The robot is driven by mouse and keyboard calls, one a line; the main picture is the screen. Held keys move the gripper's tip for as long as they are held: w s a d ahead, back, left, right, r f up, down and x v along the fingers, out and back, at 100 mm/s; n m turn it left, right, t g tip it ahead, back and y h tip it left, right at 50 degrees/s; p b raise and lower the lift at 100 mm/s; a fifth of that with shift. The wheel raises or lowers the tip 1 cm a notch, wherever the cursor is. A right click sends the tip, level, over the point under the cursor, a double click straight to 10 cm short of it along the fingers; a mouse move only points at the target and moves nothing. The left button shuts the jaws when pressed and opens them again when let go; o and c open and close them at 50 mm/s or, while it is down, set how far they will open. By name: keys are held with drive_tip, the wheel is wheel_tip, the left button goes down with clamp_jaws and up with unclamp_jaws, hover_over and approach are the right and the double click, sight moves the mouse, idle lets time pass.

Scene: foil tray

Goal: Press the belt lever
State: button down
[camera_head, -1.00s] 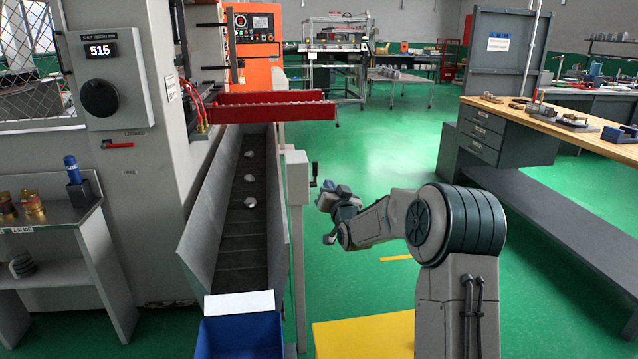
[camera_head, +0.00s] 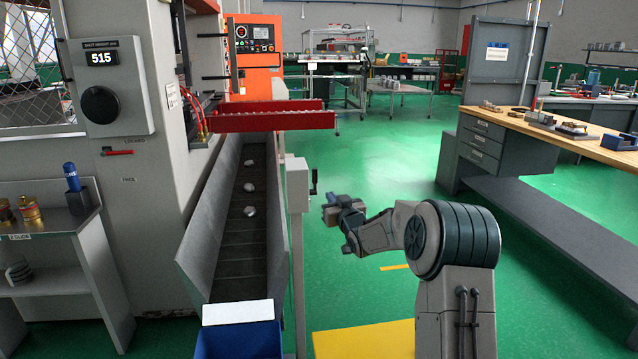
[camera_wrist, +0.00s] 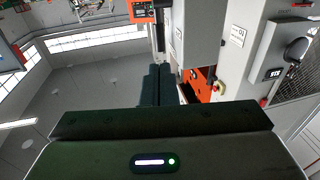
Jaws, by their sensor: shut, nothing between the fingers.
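The black lever (camera_head: 314,182) sticks out from the right side of a grey post box (camera_head: 297,184) beside the sloping belt (camera_head: 240,240). I take it for the belt lever. My gripper (camera_head: 331,209) is in the air just right of the post and a little below the lever, apart from it in the picture. How far apart they are in depth is unclear. In the wrist view my gripper's dark fingers (camera_wrist: 155,85) are together with nothing between them. I cannot make out the lever there.
Several small metal parts, such as one metal part (camera_head: 250,211), lie on the belt. A blue bin (camera_head: 238,342) stands at its lower end. A red rail (camera_head: 270,121) crosses above. A workbench (camera_head: 560,128) stands right, with open green floor between.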

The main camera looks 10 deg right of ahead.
sight(316, 176)
drive_tip(key=x, duration=1.1)
drive_tip(key=shift+w+r, duration=0.1)
drive_tip(key=shift+w, duration=0.15)
drive_tip(key=shift+r+p, duration=0.2)
drive_tip(key=shift+p, duration=0.6)
